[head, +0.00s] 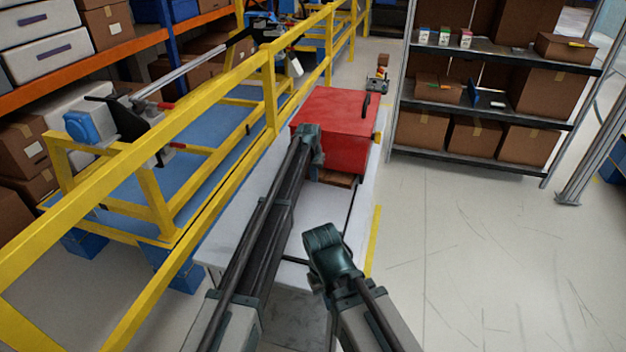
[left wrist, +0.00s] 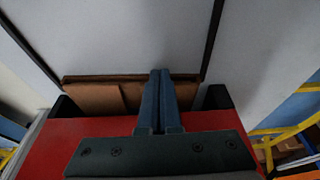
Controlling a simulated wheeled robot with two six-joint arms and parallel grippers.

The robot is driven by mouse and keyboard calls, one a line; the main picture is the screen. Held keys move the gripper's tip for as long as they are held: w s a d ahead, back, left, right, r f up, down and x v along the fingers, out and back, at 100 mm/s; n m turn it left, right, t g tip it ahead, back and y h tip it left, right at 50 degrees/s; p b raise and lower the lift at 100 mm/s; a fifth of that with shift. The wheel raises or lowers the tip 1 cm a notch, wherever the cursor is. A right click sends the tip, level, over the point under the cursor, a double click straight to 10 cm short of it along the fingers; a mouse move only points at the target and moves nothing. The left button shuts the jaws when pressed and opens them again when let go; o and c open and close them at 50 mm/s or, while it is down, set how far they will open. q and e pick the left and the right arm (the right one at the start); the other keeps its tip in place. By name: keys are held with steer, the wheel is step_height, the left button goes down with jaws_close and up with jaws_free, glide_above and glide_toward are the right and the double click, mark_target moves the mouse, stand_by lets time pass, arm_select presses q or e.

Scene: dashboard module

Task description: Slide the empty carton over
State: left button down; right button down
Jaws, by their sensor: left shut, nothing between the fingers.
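A brown cardboard carton (head: 338,179) shows as a low strip at the near side of a red box (head: 340,125), on a pale worktop (head: 318,215). In the left wrist view the carton (left wrist: 98,97) lies behind my fingers, partly covered by them. My left gripper (head: 314,170) reaches over the worktop to the near left corner of the red box. Its fingers (left wrist: 160,75) are together and empty, in front of the carton; I cannot tell whether they touch it. My right gripper (head: 322,240) is over the near part of the worktop; its fingers are hidden.
A yellow railing (head: 160,125) runs along the left of the worktop. A dark shelf (head: 490,100) with brown cartons stands at the back right. Grey floor (head: 470,260) is clear on the right. Small items (head: 378,82) stand beyond the red box.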

arm_select(q)
steer(key=d+p+v, duration=0.1)
steer(key=p+v, duration=0.9)
steer(key=s+a+g, duration=0.1)
steer(key=s+a, duration=0.2)
steer(key=s, duration=1.2)
steer(key=s+a+g+y, duration=0.1)
steer(key=s+a, duration=0.2)
steer(key=s, duration=1.2)
steer(key=s+a+g+y, duration=0.1)
steer(key=s+a, duration=0.3)
steer(key=s, duration=1.1)
steer(key=shift+f, duration=0.45)
steer(key=shift+d, duration=0.1)
